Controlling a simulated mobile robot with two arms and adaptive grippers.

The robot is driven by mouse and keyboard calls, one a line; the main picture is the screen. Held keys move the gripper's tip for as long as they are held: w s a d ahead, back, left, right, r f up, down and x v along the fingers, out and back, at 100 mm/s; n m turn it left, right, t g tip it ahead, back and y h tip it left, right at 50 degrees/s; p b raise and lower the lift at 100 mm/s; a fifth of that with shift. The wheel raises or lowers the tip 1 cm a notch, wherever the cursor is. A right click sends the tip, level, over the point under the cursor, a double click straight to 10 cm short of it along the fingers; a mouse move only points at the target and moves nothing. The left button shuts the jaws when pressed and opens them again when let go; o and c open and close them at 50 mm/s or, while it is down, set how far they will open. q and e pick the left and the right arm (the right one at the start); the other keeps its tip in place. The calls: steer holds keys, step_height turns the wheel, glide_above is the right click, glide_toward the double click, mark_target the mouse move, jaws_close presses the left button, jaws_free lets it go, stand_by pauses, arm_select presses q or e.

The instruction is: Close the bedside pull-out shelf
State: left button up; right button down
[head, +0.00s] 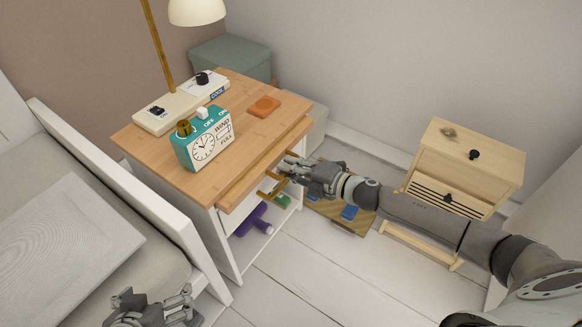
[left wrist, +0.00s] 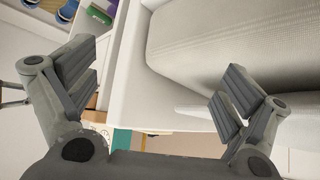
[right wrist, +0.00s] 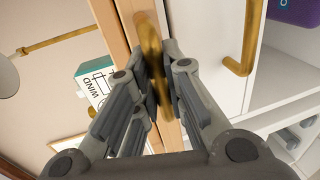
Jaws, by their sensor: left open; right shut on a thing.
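The bedside pull-out shelf (head: 236,194) is a wooden board just under the top of the nightstand (head: 150,150). Its front edge sticks out a little past the tabletop. My right gripper (head: 287,168) is at the shelf's front and shut on its brass handle (right wrist: 150,50), which shows between the fingers in the right wrist view. The fingers hide part of the handle. A second brass handle (right wrist: 248,40) is on the white drawer front below. My left gripper (head: 152,302) is open and empty beside the bed, apart from the nightstand; its spread fingers show in the left wrist view (left wrist: 155,85).
A wooden cabinet (head: 465,165) stands at right. The bed (head: 60,220) is at left.

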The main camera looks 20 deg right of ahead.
mark_target(277, 161)
steer(key=x, duration=0.3)
steer(key=shift+w+a+r+p, duration=0.2)
steer(key=shift+w+r+p, duration=0.1)
steer(key=shift+r+p, duration=0.05)
steer(key=shift+w+a, duration=0.15)
steer(key=shift+w, duration=0.05)
steer(key=c, duration=1.9)
jaws_free()
steer(key=o, duration=0.4)
steer(key=shift+w+a, duration=0.1)
steer(key=shift+a, duration=0.05)
arm_select(q)
steer(key=s, duration=0.1)
steer(key=s+f+g, duration=0.1)
steer(key=s+a, duration=0.1)
steer(key=shift+a+f+g, duration=0.1)
steer(key=shift+f+g, duration=0.15)
steer(key=shift+g, duration=0.05)
